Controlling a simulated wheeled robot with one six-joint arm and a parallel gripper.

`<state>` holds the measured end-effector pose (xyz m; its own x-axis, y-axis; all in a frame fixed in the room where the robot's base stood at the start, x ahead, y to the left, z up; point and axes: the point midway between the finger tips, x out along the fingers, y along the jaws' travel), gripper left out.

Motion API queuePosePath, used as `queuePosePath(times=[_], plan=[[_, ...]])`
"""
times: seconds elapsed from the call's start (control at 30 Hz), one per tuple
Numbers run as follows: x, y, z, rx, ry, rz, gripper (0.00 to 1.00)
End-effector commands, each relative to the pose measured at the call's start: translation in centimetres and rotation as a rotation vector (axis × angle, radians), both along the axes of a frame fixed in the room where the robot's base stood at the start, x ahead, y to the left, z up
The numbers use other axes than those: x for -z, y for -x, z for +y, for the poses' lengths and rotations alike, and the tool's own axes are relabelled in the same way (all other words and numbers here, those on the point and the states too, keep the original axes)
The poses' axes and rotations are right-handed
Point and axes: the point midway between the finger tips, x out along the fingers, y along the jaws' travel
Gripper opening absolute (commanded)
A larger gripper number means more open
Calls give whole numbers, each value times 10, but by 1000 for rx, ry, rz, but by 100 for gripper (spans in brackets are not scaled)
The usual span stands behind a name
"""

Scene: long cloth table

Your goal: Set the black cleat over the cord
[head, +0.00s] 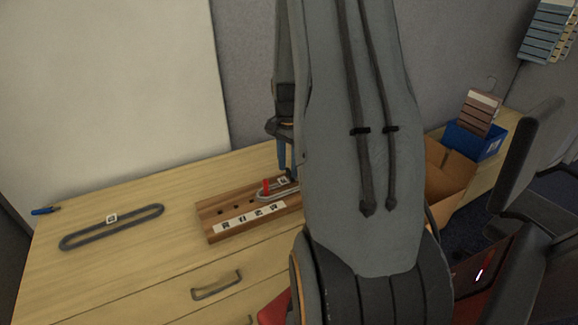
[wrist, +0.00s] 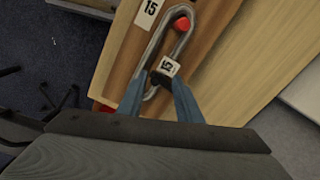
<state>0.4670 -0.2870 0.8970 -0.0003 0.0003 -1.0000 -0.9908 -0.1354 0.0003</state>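The grey cord loop (wrist: 157,42) lies on the brown wooden board (wrist: 118,62), with its far end around the red peg (wrist: 182,24). The peg also shows in the head view (head: 266,187). In the head view my gripper (head: 286,158) points down at the board; my arm hides the board's right end.
Another dark cord loop (head: 112,229) with a white tag lies on the table (head: 140,275) at left, near a blue pen-like item (head: 45,211). A cardboard box (head: 447,177) and a blue bin (head: 474,141) stand at right. Black chairs (head: 530,170) are beside the table.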

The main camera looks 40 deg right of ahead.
Motion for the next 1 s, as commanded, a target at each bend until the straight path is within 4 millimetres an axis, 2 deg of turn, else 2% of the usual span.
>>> queuePosePath(times=[0.17, 0.43, 0.6, 0.63, 0.83, 1.0], plan=[[10, 0, 0, -1, 0, 0, 32], [11, 0, 0, -1, 0, 0, 32], [11, 0, 0, -1, 1, -1, 3], [11, -1, 0, -1, 2, -2, 0], [10, -2, -1, -13, 3, -5, 0], [9, 0, -7, -120, 5, -8, 0]])
